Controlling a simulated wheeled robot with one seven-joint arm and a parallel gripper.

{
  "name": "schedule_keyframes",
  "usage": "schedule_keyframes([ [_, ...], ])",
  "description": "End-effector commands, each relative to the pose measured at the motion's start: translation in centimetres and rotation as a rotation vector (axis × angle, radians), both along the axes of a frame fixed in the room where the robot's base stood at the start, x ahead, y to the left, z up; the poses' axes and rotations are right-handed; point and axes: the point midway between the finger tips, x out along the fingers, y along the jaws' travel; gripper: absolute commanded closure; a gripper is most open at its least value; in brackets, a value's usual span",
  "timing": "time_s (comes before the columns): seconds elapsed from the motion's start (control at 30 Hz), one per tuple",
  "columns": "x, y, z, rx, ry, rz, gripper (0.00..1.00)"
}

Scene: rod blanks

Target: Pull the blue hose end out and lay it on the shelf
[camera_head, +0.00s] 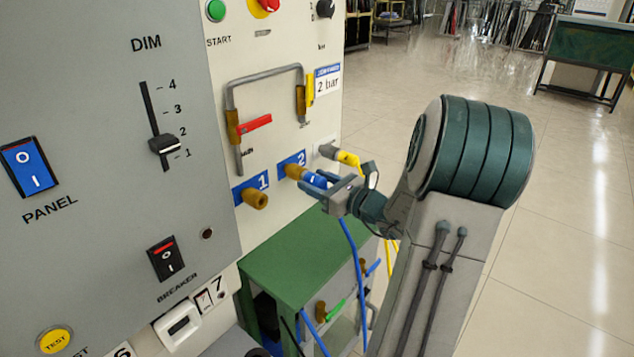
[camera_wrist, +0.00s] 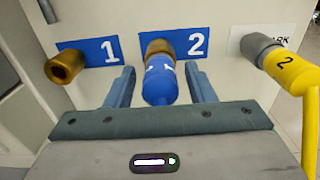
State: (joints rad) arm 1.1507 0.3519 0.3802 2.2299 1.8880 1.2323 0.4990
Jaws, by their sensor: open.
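The blue hose end (camera_wrist: 160,82) is plugged into the brass socket (camera_wrist: 157,47) by the blue label 2. In the head view the blue hose end (camera_head: 315,180) is partly hidden by my gripper (camera_head: 318,187), and a blue hose (camera_head: 354,259) hangs below. In the wrist view my gripper (camera_wrist: 160,92) is open, with one finger on each side of the hose end and a visible gap at both sides. The green-topped shelf (camera_head: 300,245) stands below the panel in the head view.
An empty brass socket (camera_wrist: 64,68) by label 1 is at the left. A grey pipe (camera_head: 265,77) with a red handle (camera_head: 255,126) is above. Open floor lies at right.

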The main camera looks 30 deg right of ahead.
Motion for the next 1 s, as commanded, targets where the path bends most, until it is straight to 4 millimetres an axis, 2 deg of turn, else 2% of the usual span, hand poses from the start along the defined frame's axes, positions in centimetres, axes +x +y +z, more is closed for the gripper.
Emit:
schedule_keyframes([
  [0.07,0.0,0.0,0.0,0.000,0.000,0.000,0.51],
  [0.23,0.0,0.0,0.0,0.000,0.000,-0.001,0.98],
  [1.0,-1.5,-0.6,0.0,0.000,0.001,-0.001,0.98],
])
